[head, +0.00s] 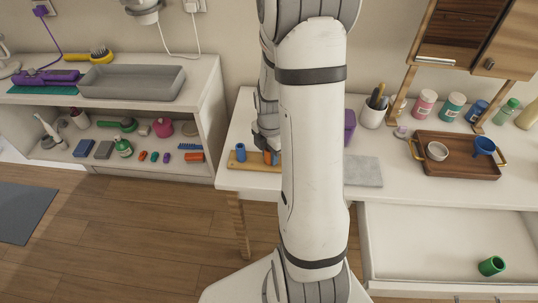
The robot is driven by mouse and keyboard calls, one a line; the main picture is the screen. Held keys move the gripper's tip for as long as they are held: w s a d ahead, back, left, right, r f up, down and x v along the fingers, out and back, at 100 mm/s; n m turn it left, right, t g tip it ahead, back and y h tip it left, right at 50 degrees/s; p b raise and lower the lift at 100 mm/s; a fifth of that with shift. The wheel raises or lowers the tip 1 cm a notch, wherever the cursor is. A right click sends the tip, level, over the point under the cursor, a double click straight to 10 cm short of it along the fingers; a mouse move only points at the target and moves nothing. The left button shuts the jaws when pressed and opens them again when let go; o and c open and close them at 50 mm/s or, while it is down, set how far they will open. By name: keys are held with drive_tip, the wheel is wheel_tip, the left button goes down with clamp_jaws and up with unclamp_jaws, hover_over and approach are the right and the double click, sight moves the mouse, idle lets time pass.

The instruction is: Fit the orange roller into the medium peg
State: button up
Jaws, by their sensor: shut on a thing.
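The orange roller (268,157) shows as a small piece at the right part of a low wooden peg board (238,165) on the white counter. My gripper (266,150) is directly above it and shut on it. My own arm covers the right side of the roller and the rest of the board. A blue roller (240,152) stands upright at the left end of the board. The medium peg cannot be made out, and whether the orange roller touches a peg cannot be told.
Farther right are a wooden tray (455,168) with a bowl and a blue cup. Below, an open drawer (430,245) holds a green cylinder (491,265).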

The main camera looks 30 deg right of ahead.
drive_tip(key=o, duration=0.9)
drive_tip(key=shift+f, duration=0.1)
wheel_tip(320, 180, up, 11)
drive_tip(key=shift+r, duration=0.1)
drive_tip(key=s+a+r+m+t, duration=0.1)
drive_tip(key=s+a+r+m, duration=0.2)
drive_tip(key=m, duration=0.3)
drive_tip(key=s+a+r+m, duration=0.3)
drive_tip(key=s+a+m, duration=0.2)
drive_tip(key=m, duration=0.2)
drive_tip(key=s+a+r+m+t, duration=0.1)
drive_tip(key=s+a+r+m, duration=0.2)
drive_tip(key=m, duration=0.4)
drive_tip(key=shift+s+a+r+t+p, duration=0.3)
drive_tip(key=shift+s+a, duration=0.35)
drive_tip(key=shift+a, duration=0.05)
